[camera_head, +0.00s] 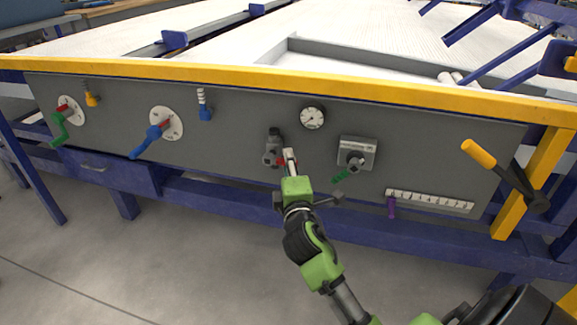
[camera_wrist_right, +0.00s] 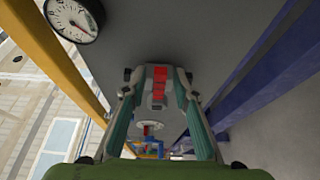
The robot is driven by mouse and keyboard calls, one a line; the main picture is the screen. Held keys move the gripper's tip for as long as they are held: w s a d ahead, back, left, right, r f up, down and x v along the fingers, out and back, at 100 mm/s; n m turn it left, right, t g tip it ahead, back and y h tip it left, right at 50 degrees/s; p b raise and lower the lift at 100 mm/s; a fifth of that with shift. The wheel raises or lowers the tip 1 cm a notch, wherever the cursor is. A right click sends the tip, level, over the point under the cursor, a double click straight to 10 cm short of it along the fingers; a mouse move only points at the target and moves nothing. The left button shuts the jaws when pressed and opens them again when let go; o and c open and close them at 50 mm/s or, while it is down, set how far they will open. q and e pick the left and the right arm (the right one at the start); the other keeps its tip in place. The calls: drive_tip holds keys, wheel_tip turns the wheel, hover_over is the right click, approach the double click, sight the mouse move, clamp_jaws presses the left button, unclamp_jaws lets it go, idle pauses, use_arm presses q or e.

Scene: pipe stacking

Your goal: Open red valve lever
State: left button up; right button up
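The red valve lever (camera_wrist_right: 160,85) shows in the right wrist view as a red segmented strip against a grey valve body, between my fingers. In the head view the grey valve (camera_head: 273,149) is on the grey panel, and a bit of red lever (camera_head: 282,162) shows beside my fingers. My right gripper (camera_head: 290,155) reaches up to it from below. In the right wrist view its two fingers stand apart, one on each side of the lever. I cannot tell whether they touch it. My left gripper is not in view.
A round gauge (camera_head: 312,117) and a grey box with a green handle (camera_head: 356,153) are to the right. A blue lever (camera_head: 150,138) and a green crank (camera_head: 60,127) are to the left. A yellow rail (camera_head: 300,81) runs above the panel.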

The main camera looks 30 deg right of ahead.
drive_tip(key=shift+w+d, duration=0.15)
drive_tip(key=shift+w, duration=0.1)
clamp_jaws()
drive_tip(key=shift+r+p, duration=0.2)
drive_tip(key=shift+p, duration=0.25)
